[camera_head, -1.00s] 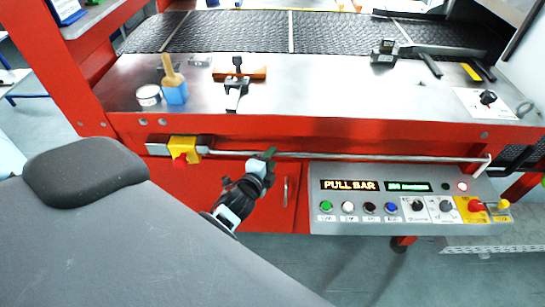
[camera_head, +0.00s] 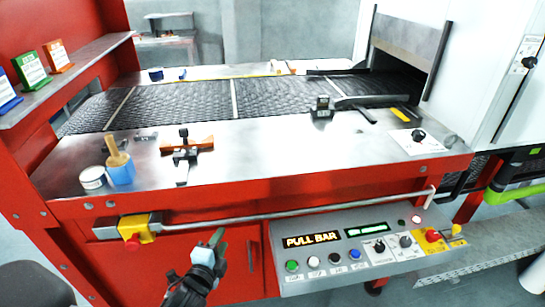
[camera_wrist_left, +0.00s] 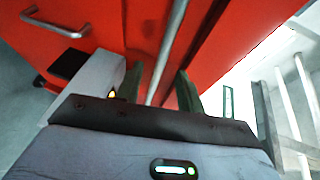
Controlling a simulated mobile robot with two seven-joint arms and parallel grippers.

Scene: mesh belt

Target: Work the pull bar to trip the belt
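The pull bar (camera_head: 300,212) is a thin grey rod along the red front of the machine, from a yellow and red switch box (camera_head: 139,228) to a bent end at the right. My left gripper (camera_head: 218,240) is just below and in front of the bar in the head view. In the left wrist view the bar (camera_wrist_left: 172,45) runs through the gap between the open fingers of the left gripper (camera_wrist_left: 158,90). Whether it lies between them in depth I cannot tell. My right gripper is not in view.
A cupboard handle (camera_head: 251,256) is close to my left gripper. The steel top holds a brush in a blue cup (camera_head: 122,170) and a tin (camera_head: 93,178). The mesh belt (camera_head: 280,98) lies behind.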

